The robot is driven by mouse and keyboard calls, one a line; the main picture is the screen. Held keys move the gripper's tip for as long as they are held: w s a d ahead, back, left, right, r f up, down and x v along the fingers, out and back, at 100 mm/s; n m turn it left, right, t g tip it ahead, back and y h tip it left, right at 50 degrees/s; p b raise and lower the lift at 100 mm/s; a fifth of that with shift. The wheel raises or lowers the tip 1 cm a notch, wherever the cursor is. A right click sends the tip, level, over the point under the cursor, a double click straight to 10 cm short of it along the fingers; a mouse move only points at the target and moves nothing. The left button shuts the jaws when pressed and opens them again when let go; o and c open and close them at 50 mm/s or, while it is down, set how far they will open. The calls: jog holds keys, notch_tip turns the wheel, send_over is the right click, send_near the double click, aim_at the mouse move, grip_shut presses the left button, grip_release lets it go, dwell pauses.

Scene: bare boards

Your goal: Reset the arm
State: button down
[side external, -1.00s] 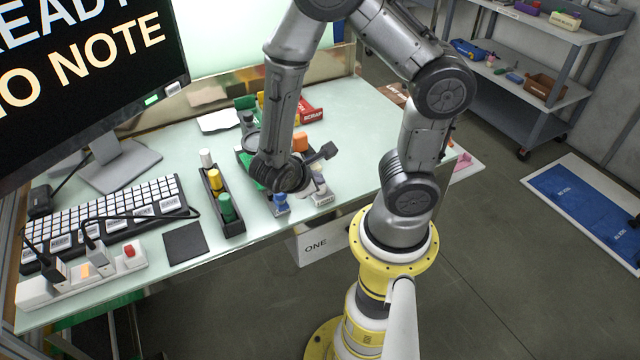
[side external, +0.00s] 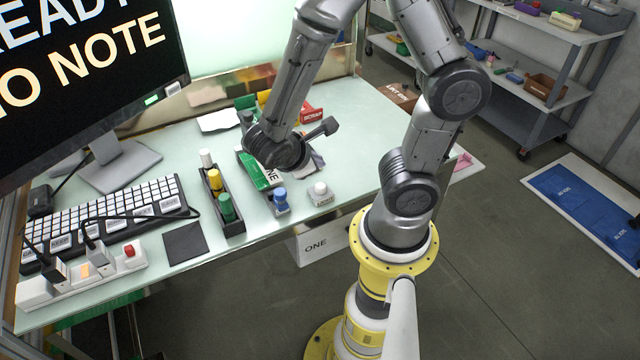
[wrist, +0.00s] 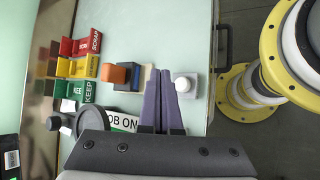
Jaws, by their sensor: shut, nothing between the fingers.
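My gripper (side external: 315,162) is mostly hidden behind the dark wrist joint in the side view. In the wrist view its two purple-grey fingers (wrist: 158,74) lie close together, shut and empty. It is above the desk, near a white round button on a pale square base (side external: 320,192). The button also shows in the wrist view (wrist: 184,84), just right of the fingertips. Whether the fingers touch anything below them I cannot tell, but they appear to be in the air.
A dark rack (side external: 226,212) holds white, yellow and green pegs. A blue peg (side external: 280,198) stands near it. Scrap and keep trays (wrist: 82,44) and an orange block (wrist: 113,73) are close by. A keyboard (side external: 100,215), a power strip (side external: 85,272) and a monitor stand left. The desk's right side is clear.

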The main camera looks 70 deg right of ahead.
jog(key=shift+r, duration=0.75)
jog(key=shift+d+r, duration=0.1)
jog(key=shift+d, duration=0.05)
jog(key=s+a+r+m+t+y, duration=0.2)
jog(key=a+r+m+t+y, duration=0.5)
jog(key=r, duration=0.6)
jog(key=shift+a+y, duration=1)
jog(key=shift+a, duration=0.2)
